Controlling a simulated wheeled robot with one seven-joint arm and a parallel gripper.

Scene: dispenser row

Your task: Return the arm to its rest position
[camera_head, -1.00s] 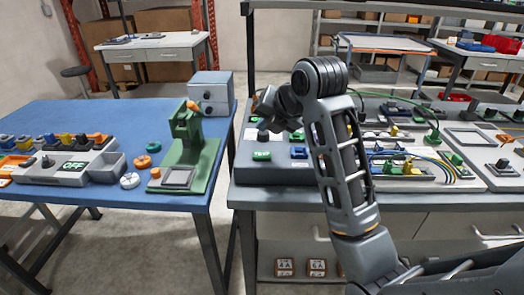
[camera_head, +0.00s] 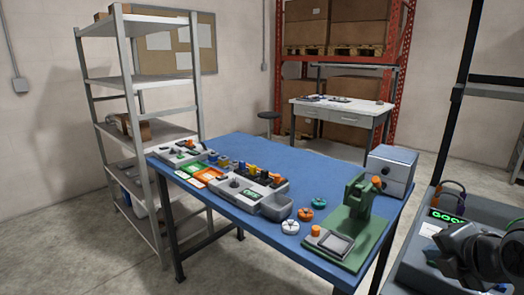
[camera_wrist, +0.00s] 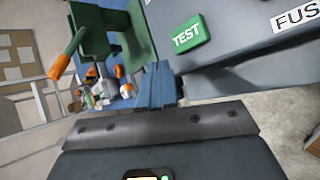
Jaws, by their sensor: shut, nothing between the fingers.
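My arm shows only at the lower right edge of the head view, as dark rounded links above the grey bench; its fingertips cannot be made out there. In the wrist view my gripper (camera_wrist: 157,85) is shut and empty, its fingers pointing away from the camera. Beyond it is a green button marked TEST (camera_wrist: 188,35) on a grey panel. The green press with its orange-tipped lever (camera_wrist: 68,52) is at the upper left of that view, and the press (camera_head: 352,215) also stands on the blue table (camera_head: 270,235) in the head view. No contact with the gripper shows.
The grey box (camera_head: 390,170) stands behind the press. Orange and white round parts (camera_head: 305,214) and grey dispenser units (camera_head: 250,190) line the blue table. A metal shelf (camera_head: 125,85) is at the left. A gap separates the table from the grey bench (camera_head: 420,275) at right.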

